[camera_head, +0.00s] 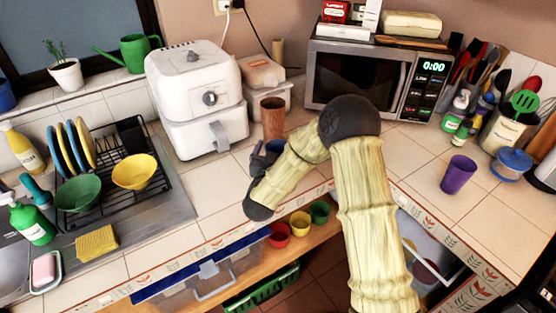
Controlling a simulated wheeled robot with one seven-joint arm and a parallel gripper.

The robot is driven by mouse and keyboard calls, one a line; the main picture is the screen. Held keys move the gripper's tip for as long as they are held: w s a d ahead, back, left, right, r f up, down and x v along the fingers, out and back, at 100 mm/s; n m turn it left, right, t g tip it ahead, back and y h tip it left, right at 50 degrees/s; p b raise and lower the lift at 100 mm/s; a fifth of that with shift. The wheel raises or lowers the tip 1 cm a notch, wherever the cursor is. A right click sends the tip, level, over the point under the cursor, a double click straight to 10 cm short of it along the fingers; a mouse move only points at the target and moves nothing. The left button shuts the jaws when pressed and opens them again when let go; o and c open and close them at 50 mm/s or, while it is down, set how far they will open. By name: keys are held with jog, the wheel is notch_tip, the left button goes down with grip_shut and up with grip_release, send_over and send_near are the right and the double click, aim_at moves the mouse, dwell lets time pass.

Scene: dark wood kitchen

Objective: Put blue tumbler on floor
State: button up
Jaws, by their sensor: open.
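A dark blue shape (275,147), which looks like the blue tumbler, shows on the tiled counter just in front of a brown tumbler (273,118). My arm hides its lower part. My gripper (262,153) is at the dark blue shape, largely hidden behind my own forearm and wrist. It is open. I cannot tell whether its fingers are around the tumbler or beside it. A purple tumbler (458,175) stands apart on the right counter. A strip of reddish floor (322,262) shows below the counter.
A white air fryer (197,98) stands left of my gripper and a microwave (365,80) behind my elbow. A dish rack (110,175) is at left. Below the counter, a shelf holds red, yellow (300,222) and green cups. A green crate (262,290) is lower down.

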jog(key=shift+w, duration=0.3)
jog(key=c, duration=1.4)
notch_tip(320, 180, up, 10)
dwell(0.4)
